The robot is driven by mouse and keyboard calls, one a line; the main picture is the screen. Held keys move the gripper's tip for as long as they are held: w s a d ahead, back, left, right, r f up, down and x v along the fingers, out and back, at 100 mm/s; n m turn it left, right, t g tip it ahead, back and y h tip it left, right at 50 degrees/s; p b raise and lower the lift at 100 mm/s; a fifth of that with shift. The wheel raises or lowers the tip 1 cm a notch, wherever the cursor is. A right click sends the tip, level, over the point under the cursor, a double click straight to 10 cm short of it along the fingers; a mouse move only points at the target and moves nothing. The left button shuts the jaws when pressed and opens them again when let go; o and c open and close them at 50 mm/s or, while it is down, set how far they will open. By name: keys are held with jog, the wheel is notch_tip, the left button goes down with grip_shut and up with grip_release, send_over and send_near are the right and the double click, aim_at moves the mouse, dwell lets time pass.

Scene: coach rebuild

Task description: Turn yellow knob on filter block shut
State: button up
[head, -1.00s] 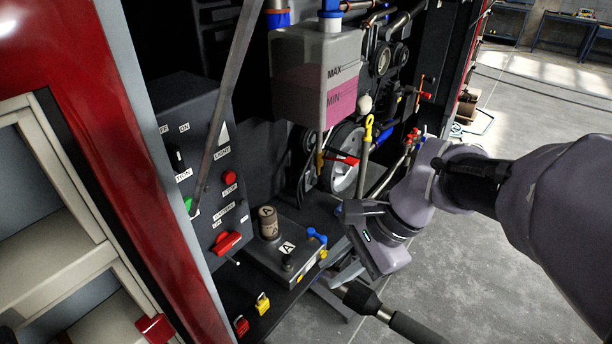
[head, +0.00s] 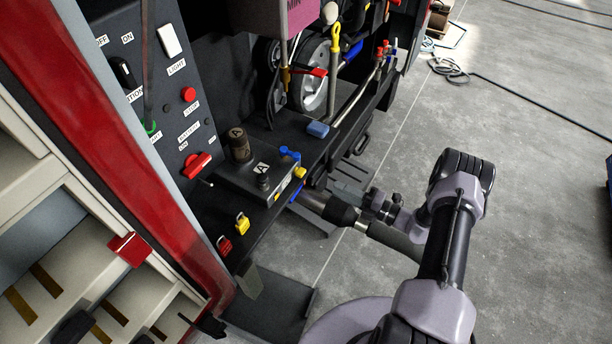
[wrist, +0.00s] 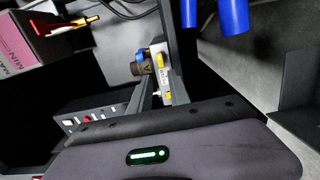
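The filter block (head: 243,182) is a dark box with an "A" label on the shelf, left of centre in the head view. A yellow knob (head: 299,172) is on its right end, near a blue lever (head: 290,153). In the wrist view the block (wrist: 165,66) shows end-on beyond my fingers, with yellow parts, the upper one the likely knob (wrist: 157,47). My gripper (wrist: 162,92) appears open, its fingers apart and nothing seen between them. In the head view it is right of the block, apart from it; its fingertips are hard to make out.
A control panel (head: 160,90) with a red switch stands left of the block. Red (head: 224,245) and yellow (head: 242,222) padlocks are at the shelf's front edge. A blue sponge (head: 318,130) lies behind. Open floor lies right.

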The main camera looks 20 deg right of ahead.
aim_at(304, 174)
jog(key=b+x, duration=0.2)
jog(key=x, duration=1)
jog(key=shift+w+a, duration=0.15)
jog(key=shift+a, duration=0.1)
jog(key=shift+c, duration=0.2)
grip_shut()
